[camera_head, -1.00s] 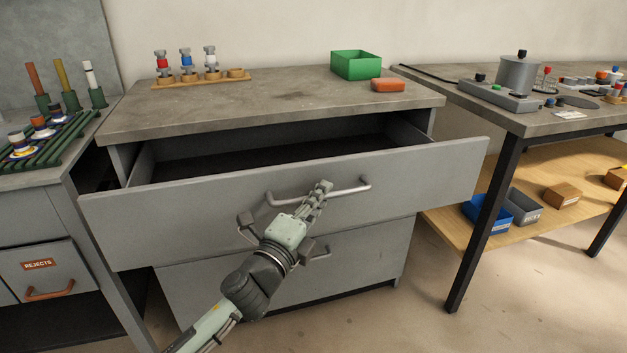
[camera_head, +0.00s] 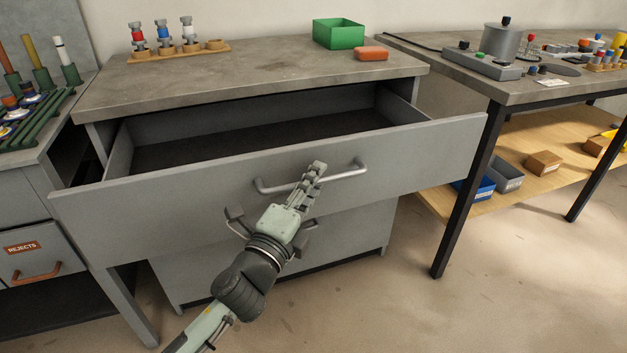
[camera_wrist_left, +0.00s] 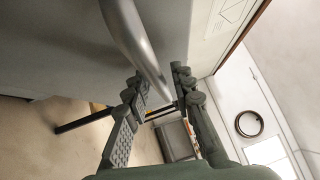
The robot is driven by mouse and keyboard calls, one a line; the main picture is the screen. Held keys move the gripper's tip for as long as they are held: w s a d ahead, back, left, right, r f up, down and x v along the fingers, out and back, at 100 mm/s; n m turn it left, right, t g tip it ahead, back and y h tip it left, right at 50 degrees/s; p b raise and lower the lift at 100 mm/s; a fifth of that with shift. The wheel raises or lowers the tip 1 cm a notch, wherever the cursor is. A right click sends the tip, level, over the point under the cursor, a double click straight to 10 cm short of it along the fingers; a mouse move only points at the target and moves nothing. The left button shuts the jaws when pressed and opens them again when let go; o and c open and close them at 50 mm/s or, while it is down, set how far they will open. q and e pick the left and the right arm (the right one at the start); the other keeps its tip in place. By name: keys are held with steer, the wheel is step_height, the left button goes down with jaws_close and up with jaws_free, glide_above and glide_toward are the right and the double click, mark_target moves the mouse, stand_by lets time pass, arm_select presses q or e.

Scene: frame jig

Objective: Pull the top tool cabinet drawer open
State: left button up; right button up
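The top drawer of the tool cabinet has a wide grey front (camera_head: 150,215). It stands well out from the cabinet, and its dark, empty-looking interior (camera_head: 240,140) shows. A silver bar handle (camera_head: 345,173) is on the drawer front. My left gripper (camera_head: 316,168) is at the middle of this bar. In the left wrist view the bar (camera_wrist_left: 135,40) runs between the two fingers (camera_wrist_left: 160,85), which are closed on it. The exact contact is partly hidden by the fingers. My right gripper is in neither view.
The cabinet top (camera_head: 250,80) holds a green bin (camera_head: 338,34), an orange block (camera_head: 371,53) and a wooden peg rack (camera_head: 180,52). A bench (camera_head: 520,90) with a lower shelf stands at right, close to the drawer's right end. A rejects drawer (camera_head: 35,262) is at left. Floor in front is free.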

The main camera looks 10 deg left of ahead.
arm_select(q)
steer(key=shift+o, duration=0.2)
steer(key=v, duration=1.2)
steer(key=a+f+n+g+y+p, duration=0.3)
steer(key=a+f+n+g+y, duration=0.4)
steer(key=a+f+n, duration=0.65)
steer(key=s+d+f+n+g+h+p, duration=0.1)
steer(key=s+f+n+g, duration=0.5)
steer(key=s+f+g, duration=0.3)
steer(key=s+f, duration=0.4)
steer(key=f, duration=0.3)
steer(key=shift+s+d+n+h, duration=0.3)
steer(key=shift+d+n+h, duration=0.05)
steer(key=shift+d+h, duration=0.05)
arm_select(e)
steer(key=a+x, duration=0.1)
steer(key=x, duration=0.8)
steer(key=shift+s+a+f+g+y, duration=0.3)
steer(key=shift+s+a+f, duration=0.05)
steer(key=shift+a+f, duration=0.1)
